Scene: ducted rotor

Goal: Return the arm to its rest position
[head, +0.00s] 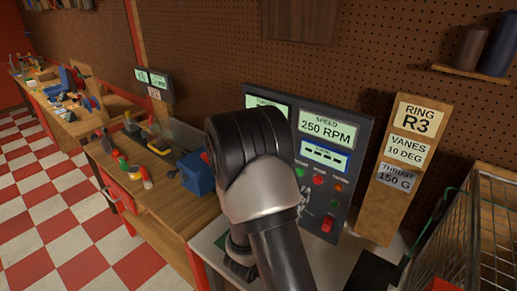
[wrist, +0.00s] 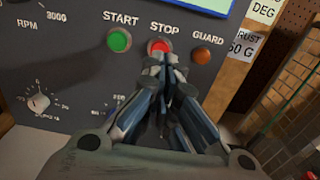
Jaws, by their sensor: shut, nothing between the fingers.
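My gripper (wrist: 160,65) is shut with nothing between its fingers. In the wrist view its fingertips are in front of the lower part of the red STOP button (wrist: 158,46) on the dark control panel (wrist: 75,65); I cannot tell whether they touch it. The green START button (wrist: 119,40) is to the left and the orange GUARD button (wrist: 201,55) to the right. In the head view my arm is bent in front of the panel (head: 352,100), whose display (head: 328,130) reads 250 RPM. My gripper is hidden there behind the arm.
A wooden board (head: 408,150) with RING R3, VANES 10 DEG and THRUST 150 G labels stands right of the panel. A wire mesh guard (head: 475,240) is at the far right. A workbench (head: 150,200) with a blue vise (head: 197,174) lies left. The checkered floor is clear.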

